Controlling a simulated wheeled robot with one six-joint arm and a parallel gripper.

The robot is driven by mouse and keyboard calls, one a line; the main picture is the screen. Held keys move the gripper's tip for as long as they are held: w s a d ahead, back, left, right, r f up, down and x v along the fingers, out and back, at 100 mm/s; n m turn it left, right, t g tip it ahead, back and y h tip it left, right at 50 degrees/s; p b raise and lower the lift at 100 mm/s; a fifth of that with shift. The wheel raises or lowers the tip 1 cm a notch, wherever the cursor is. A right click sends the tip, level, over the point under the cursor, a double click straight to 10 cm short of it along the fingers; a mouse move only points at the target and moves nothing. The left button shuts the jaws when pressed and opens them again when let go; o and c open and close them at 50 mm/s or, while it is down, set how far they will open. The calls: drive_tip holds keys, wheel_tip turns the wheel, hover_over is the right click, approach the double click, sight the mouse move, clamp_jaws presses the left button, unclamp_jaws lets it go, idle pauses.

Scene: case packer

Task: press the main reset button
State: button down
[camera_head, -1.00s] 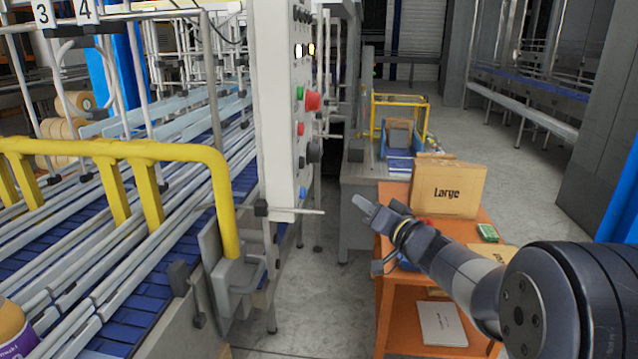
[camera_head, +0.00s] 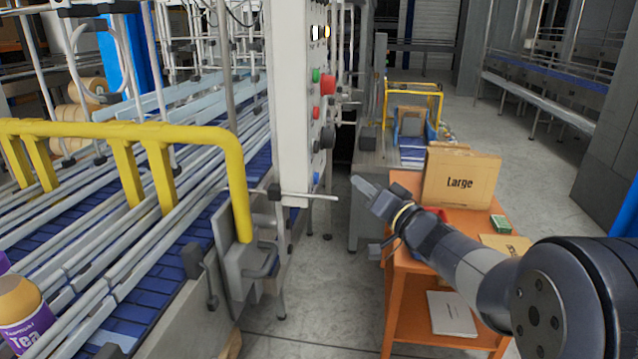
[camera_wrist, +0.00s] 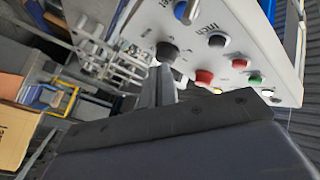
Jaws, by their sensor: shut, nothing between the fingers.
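A white control panel (camera_head: 290,110) stands upright left of my gripper. In the head view it carries a green button (camera_head: 316,75), a large red button (camera_head: 328,85), a smaller red one (camera_head: 316,113), a black knob (camera_head: 327,137) and a low blue button (camera_head: 316,178). The wrist view shows the panel close and tilted, with the blue button (camera_wrist: 184,11) at the top edge and the black knob (camera_wrist: 167,51) just beyond my fingertips. My gripper (camera_head: 358,182) is shut and empty, right of the panel, with no visible contact.
An orange table (camera_head: 400,300) stands below and beside my arm, bearing a cardboard box (camera_head: 460,180) marked "Large". A thin rod (camera_head: 310,196) sticks out below the panel. A yellow rail (camera_head: 190,132) and conveyor lie left. Clear floor (camera_head: 310,300) lies between conveyor and table.

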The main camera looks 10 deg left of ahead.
drive_tip(key=shift+w+a+b, duration=0.1)
drive_tip(key=shift+a+b, duration=0.25)
drive_tip(key=shift+a, duration=2.25)
drive_tip(key=shift+a, duration=0.1)
drive_tip(key=shift+a, duration=0.35)
drive_tip(key=shift+a, duration=0.5)
idle(0.5)
idle(0.4)
drive_tip(key=shift+d+p, duration=0.55)
drive_tip(key=shift+d, duration=0.35)
drive_tip(key=d+p, duration=0.2)
drive_tip(key=d, duration=0.3)
